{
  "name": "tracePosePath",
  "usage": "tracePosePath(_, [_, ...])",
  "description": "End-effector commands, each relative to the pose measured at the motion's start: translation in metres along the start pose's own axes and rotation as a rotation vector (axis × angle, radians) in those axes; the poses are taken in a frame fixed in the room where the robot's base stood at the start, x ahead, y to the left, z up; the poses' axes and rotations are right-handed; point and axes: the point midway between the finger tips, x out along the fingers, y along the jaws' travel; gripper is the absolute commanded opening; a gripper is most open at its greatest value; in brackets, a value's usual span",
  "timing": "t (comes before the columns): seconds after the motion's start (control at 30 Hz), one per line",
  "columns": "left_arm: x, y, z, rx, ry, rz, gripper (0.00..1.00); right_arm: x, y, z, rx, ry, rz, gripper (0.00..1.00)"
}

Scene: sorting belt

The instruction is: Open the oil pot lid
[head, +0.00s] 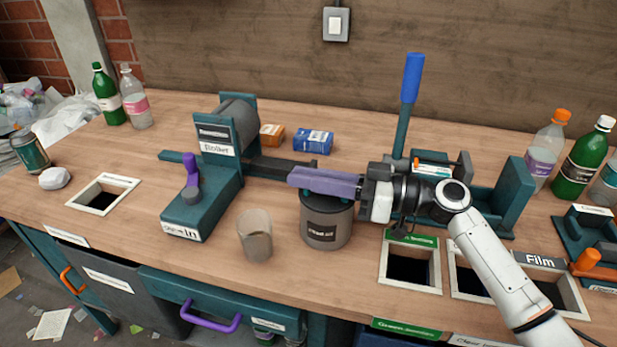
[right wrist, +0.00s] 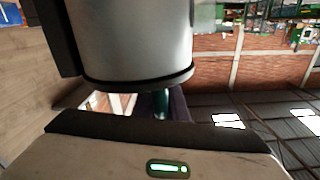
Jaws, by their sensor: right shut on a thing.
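The oil pot (head: 327,228) is a squat grey-brown cylinder with a dark label, upright on the bench near the middle of the head view. My right gripper (head: 300,180) reaches in from the right, its purple fingers lying level across the top of the pot. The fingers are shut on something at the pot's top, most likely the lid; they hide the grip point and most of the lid. I cannot tell whether the lid is raised. The right wrist view shows mainly a grey cylinder and a pale housing with a green light, not the pot clearly. My left gripper is not in view.
A clear cup (head: 256,236) stands just left of the pot. A teal roller machine (head: 205,195) is further left. A lever with a blue handle (head: 412,78) rises behind my right arm. Framed bench openings (head: 411,290) lie to the right. Bottles (head: 586,160) stand far right.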

Motion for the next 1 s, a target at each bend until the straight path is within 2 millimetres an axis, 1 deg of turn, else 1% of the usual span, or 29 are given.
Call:
tracePosePath(0.27, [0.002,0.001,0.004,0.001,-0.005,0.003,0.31,0.0,0.002,-0.006,0.088,-0.002,-0.003,0.0])
tracePosePath(0.6, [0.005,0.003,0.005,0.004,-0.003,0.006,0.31,0.0,0.012,-0.026,0.335,-0.003,-0.002,0.0])
tracePosePath(0.8, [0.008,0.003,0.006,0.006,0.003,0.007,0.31,0.001,0.019,-0.034,0.47,-0.004,-0.002,0.0])
tracePosePath(0.87, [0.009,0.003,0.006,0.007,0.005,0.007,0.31,0.001,0.021,-0.035,0.503,-0.005,-0.003,0.0])
tracePosePath(1.0, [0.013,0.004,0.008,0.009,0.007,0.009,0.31,0.0,0.025,-0.039,0.497,-0.005,-0.001,0.0])
